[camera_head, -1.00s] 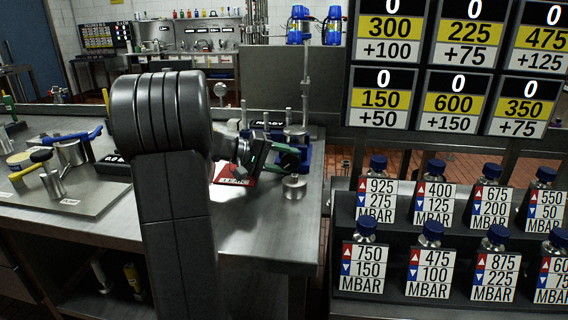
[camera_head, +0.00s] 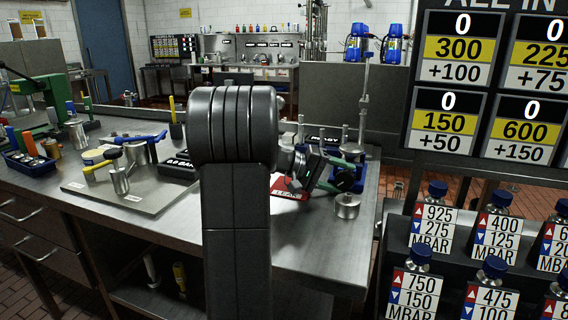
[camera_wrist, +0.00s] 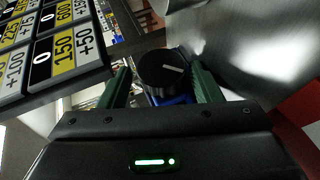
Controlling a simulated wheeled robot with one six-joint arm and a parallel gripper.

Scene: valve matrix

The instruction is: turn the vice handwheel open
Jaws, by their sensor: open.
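A round black knob (camera_wrist: 165,73) with a white line on its top sits on a blue body (camera_wrist: 180,98) in the wrist view. I take it to be the handwheel, but cannot be sure. My gripper (camera_wrist: 161,70) is open, with one green finger on each side of the knob. I cannot tell whether the fingers touch it. In the head view my gripper (camera_head: 343,165) is over the right end of the steel bench, by the blue body (camera_head: 345,183). The knob is not clearly visible there, hidden by the gripper and arm.
A short metal cylinder (camera_head: 347,207) stands just in front of the blue body. A red sign (camera_head: 290,187) lies beside it. Metal rods rise behind. A steel plate with fittings (camera_head: 150,190) and a green machine (camera_head: 35,115) are left. Number boards (camera_head: 450,48) and labelled canisters (camera_head: 430,230) stand right.

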